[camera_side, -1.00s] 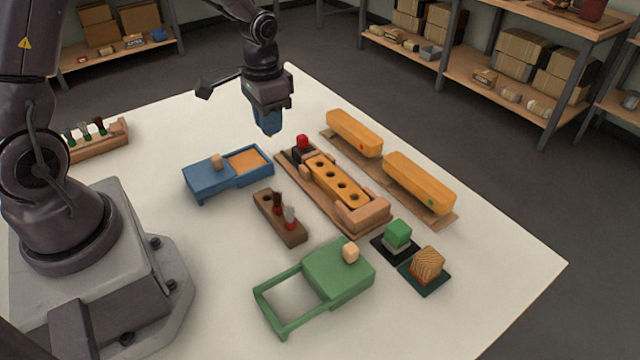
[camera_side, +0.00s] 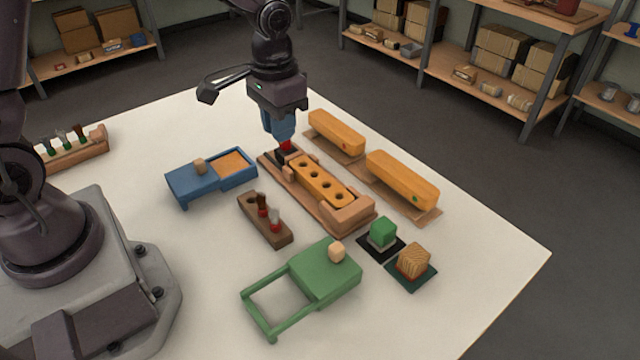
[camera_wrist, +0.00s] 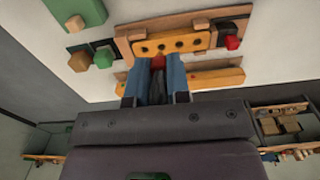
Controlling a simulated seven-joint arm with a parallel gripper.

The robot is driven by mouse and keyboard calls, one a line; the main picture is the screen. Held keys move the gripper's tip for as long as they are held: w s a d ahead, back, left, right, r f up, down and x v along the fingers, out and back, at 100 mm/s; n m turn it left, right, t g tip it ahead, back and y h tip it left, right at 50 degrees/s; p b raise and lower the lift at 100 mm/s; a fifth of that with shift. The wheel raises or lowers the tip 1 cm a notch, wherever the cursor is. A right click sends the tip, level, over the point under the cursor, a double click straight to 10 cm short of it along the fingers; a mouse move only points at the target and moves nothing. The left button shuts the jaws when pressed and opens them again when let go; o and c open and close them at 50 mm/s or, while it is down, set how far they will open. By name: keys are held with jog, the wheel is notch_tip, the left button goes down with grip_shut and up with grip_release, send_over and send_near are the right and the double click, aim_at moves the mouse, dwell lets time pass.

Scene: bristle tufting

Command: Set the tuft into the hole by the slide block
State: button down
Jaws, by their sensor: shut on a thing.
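A yellow-orange bar (camera_side: 323,181) with several holes lies in a wooden fixture (camera_side: 324,216); the holes also show in the wrist view (camera_wrist: 171,45). A larger wooden block (camera_side: 347,208) stands at the bar's near end. At the far end, a red block (camera_side: 286,147) sits on a black piece. My gripper (camera_side: 281,136) is above that far end, its tips close to the red block in the picture. In the wrist view its blue fingers are shut on a dark tuft (camera_wrist: 158,86) with a red end, appearing beside the bar. Its height above the bar is unclear.
A brown holder (camera_side: 264,226) carries a dark tuft and a grey tuft. A blue tray (camera_side: 190,188) stands left, a green frame (camera_side: 325,278) in front. Two yellow bars (camera_side: 402,179) lie behind the fixture. Green and striped cubes (camera_side: 413,261) stand at right.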

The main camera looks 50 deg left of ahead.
aim_at(302, 155)
jog(key=shift+f, duration=0.1)
jog(key=w+a+f, duration=0.6)
jog(key=w+a, duration=0.1)
jog(key=w, duration=0.2)
jog(key=shift+d+f, duration=0.15)
jog(key=shift+f, duration=3.25)
jog(key=shift+s+f, duration=0.1)
jog(key=shift+f, duration=0.8)
jog(key=c, duration=0.6)
grip_release()
jog(key=shift+r, duration=0.15)
